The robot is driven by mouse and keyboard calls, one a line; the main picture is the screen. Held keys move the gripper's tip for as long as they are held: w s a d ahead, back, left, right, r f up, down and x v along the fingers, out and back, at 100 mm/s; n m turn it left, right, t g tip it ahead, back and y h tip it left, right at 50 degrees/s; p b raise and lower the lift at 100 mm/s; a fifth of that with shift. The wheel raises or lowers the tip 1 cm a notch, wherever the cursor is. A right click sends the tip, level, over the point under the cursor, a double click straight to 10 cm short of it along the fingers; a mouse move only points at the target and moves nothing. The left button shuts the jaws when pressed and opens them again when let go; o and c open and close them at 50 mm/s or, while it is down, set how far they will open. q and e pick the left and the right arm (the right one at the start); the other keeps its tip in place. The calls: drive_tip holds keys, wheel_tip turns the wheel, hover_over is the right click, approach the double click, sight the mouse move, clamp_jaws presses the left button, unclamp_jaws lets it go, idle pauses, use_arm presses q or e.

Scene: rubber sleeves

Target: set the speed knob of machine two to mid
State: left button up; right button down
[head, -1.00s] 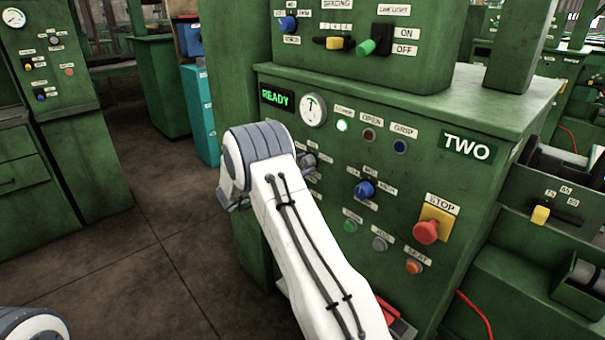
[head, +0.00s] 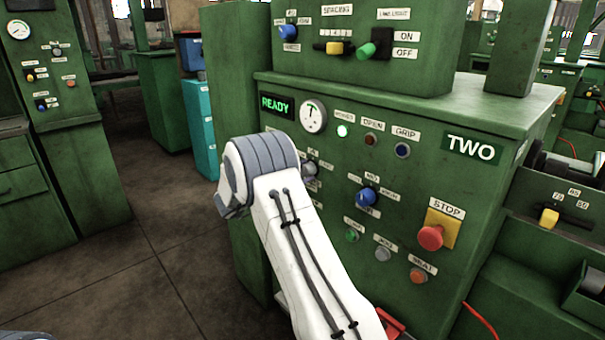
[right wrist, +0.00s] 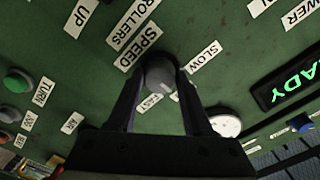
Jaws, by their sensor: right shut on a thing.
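Machine two (head: 400,240) is a green cabinet with a TWO sign and a lit READY display. Its speed knob (right wrist: 159,76) is dark grey and round, beside the SPEED, SLOW and FAST labels in the right wrist view. My right gripper (right wrist: 158,70) is shut on the knob, one finger on each side. A pale mark shows at the knob's lower right in that view, between the SLOW and FAST labels. No mid label is readable there. In the head view my right arm hides much of the knob area. My left gripper is out of view.
A blue knob (head: 368,197), a red STOP button (head: 431,237) and several small buttons sit on the same panel. A round gauge (head: 313,116) is near the READY display. Open floor (head: 150,260) lies to the left.

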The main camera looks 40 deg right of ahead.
drive_tip(key=shift+c, duration=1.6)
unclamp_jaws()
drive_tip(key=a, duration=1)
drive_tip(key=shift+s+a, duration=0.25)
drive_tip(key=shift+s, duration=0.2)
drive_tip(key=shift+w, duration=0.1)
